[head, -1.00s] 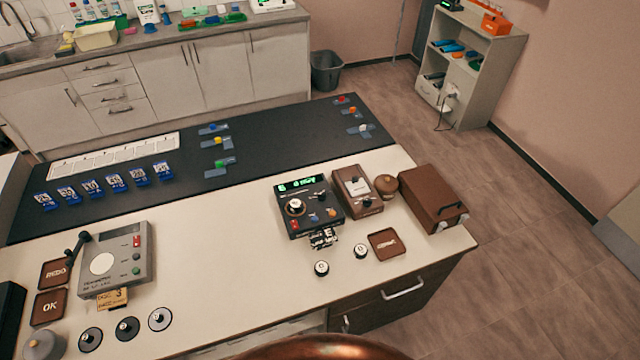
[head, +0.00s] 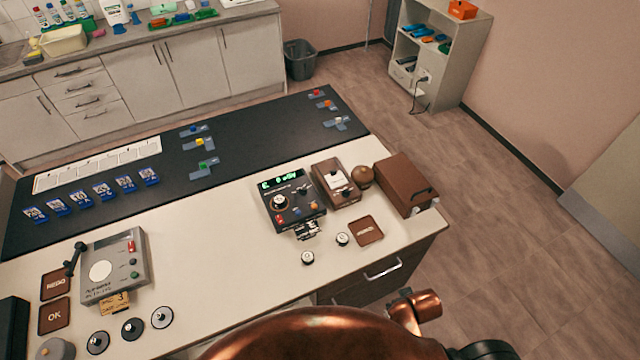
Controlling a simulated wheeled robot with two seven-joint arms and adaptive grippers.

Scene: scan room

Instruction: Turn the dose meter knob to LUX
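A dark meter box (head: 291,203) with a lit green display (head: 283,179) stands on the right part of the table. Its face carries a large white-topped knob (head: 280,202), a smaller dark knob and small coloured buttons. The lettering is too small to read, so I cannot tell where the knob points. Beside it on the right is a brown box (head: 338,186) with a white panel and a dark knob (head: 346,194); I cannot tell from labels which one is the dose meter. No gripper fingers show. A copper arm part of mine fills the bottom edge.
A brown case (head: 405,184) and a round brown object (head: 361,176) stand right of the meters. Two small white-topped pieces (head: 308,257) and a brown tray (head: 366,230) lie in front. A grey device (head: 113,267) stands at left. Bare table lies between.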

